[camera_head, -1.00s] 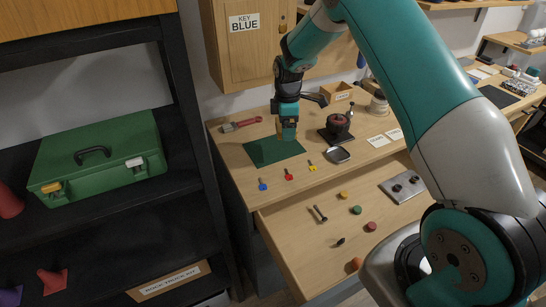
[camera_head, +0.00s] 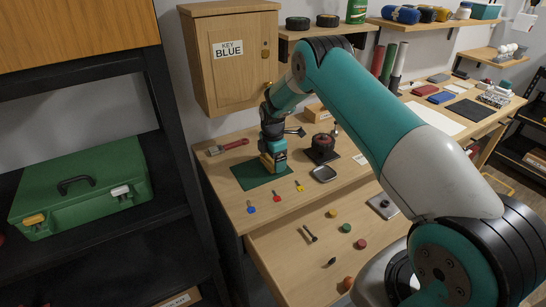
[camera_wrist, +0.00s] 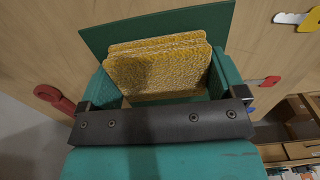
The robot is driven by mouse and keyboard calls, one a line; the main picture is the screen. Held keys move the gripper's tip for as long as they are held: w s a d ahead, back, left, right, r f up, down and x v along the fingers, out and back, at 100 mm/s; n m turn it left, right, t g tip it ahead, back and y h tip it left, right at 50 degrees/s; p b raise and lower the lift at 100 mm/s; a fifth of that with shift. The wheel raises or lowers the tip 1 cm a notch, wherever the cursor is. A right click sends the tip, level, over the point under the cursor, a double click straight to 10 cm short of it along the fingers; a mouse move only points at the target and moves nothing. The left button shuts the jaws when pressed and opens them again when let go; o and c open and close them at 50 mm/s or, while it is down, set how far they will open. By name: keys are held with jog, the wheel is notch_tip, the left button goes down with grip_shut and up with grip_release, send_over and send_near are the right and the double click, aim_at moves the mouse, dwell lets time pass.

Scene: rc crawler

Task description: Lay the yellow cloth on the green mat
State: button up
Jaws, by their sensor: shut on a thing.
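The yellow cloth (camera_wrist: 155,72) is a folded, speckled stack between my gripper's teal fingers in the wrist view. My gripper (camera_wrist: 163,78) is shut on it. In the head view, my gripper (camera_head: 273,163) points down over the rear right part of the green mat (camera_head: 250,178), with a bit of yellow cloth (camera_head: 267,162) at its tip. The flat mat also shows behind the cloth in the wrist view (camera_wrist: 100,35). Whether the cloth touches the mat cannot be told.
A red-handled brush (camera_head: 228,147) lies left of the mat. Blue (camera_head: 251,207), red (camera_head: 277,196) and yellow (camera_head: 299,186) keys lie in front. A dark round device (camera_head: 322,146) and a small tray (camera_head: 323,174) are to the right. An open drawer (camera_head: 290,260) holds small parts.

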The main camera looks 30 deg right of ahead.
jog(key=shift+f, duration=0.2)
jog(key=o, duration=0.6)
jog(key=shift+r, duration=0.15)
